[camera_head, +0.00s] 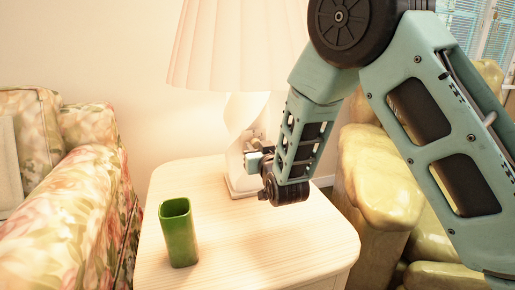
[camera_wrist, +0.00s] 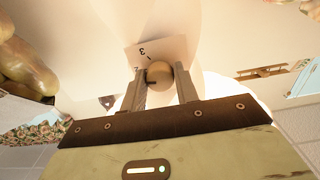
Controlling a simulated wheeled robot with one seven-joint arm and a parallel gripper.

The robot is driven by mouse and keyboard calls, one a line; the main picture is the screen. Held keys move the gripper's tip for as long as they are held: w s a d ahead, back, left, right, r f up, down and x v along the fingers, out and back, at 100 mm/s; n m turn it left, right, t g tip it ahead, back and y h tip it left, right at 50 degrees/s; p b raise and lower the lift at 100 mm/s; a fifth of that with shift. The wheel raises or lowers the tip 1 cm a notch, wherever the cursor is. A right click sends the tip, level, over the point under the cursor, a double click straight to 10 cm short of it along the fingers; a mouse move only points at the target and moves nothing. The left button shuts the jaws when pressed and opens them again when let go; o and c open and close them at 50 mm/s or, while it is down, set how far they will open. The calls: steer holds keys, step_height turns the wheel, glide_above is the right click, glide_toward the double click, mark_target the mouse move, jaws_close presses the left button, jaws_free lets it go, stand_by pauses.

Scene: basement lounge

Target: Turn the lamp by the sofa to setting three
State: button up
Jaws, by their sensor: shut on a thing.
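The lamp (camera_head: 243,122) stands on the side table, lit, with a pleated shade (camera_head: 240,50) and a pale twisted body. In the wrist view a round tan knob (camera_wrist: 159,70) sits in front of a pale plate (camera_wrist: 172,47) marked with an upside-down 3 and a short tick. The knob has a dark line on its face; I cannot tell exactly which mark it points to. My gripper (camera_wrist: 158,77) has one finger on each side of the knob and is shut on it. In the head view my gripper (camera_head: 257,160) is at the lamp's lower body, and the knob is hidden.
A green square vase (camera_head: 179,235) stands at the front left of the pale wooden side table (camera_head: 260,250). A floral sofa (camera_head: 75,215) is on the left. A yellow-green cushioned seat (camera_head: 380,180) is on the right, behind my arm. The table's front middle is clear.

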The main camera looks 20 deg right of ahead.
steer(key=shift+m+b, duration=0.3)
steer(key=m+b, duration=0.3)
steer(key=m, duration=0.1)
steer(key=shift+f+m, duration=0.15)
steer(key=shift+m, duration=0.15)
steer(key=m+b, duration=0.2)
steer(key=m, duration=0.2)
steer(key=shift+m+b, duration=0.3)
steer(key=shift+r, duration=0.2)
steer(key=o, duration=1)
steer(key=shift+s, duration=0.1)
